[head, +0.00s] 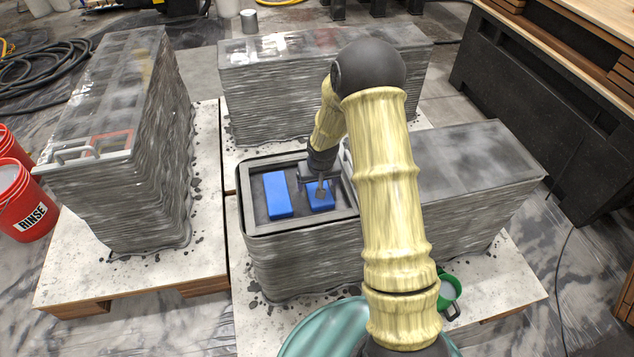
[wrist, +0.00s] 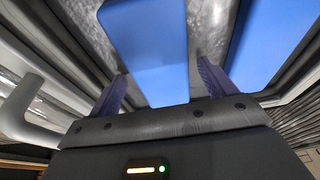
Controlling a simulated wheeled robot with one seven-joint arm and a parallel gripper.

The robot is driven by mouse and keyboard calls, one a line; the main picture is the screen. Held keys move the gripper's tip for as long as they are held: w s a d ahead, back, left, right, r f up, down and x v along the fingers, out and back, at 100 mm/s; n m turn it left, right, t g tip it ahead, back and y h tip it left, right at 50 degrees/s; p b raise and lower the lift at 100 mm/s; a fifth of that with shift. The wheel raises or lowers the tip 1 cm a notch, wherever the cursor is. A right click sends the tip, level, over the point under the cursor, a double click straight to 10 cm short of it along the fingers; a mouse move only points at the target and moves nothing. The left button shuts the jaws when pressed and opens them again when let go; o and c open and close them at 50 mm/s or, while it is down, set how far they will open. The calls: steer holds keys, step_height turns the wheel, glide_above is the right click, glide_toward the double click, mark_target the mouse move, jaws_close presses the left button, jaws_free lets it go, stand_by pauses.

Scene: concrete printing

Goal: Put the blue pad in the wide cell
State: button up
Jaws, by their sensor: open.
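Two blue pads lie in a recessed, grey-rimmed compartment (head: 246,200) on top of the middle printed block. The left pad (head: 278,194) lies clear of my gripper. My gripper (head: 320,190) points down over the right pad (head: 318,204) and hides part of it. In the wrist view my open gripper (wrist: 160,85) has one finger on each side of a blue pad (wrist: 150,45). A gap shows beside each finger, and I cannot tell whether either touches. Another blue pad (wrist: 275,40) shows at right there. I cannot tell which opening is the wide cell.
A tall printed block (head: 165,150) with a red-outlined area on top stands at left. Another block (head: 270,100) stands behind. Red buckets (head: 27,205) stand at far left. A green cup (head: 449,290) is near my arm at front right.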

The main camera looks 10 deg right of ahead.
steer(key=p+v, duration=0.2)
steer(key=v, duration=1)
steer(key=s+r, duration=0.4)
steer(key=s, duration=0.6)
steer(key=s+r, duration=0.4)
steer(key=s, duration=0.6)
steer(key=shift+r, duration=0.2)
steer(key=shift+s, duration=0.1)
steer(key=shift+c, duration=0.2)
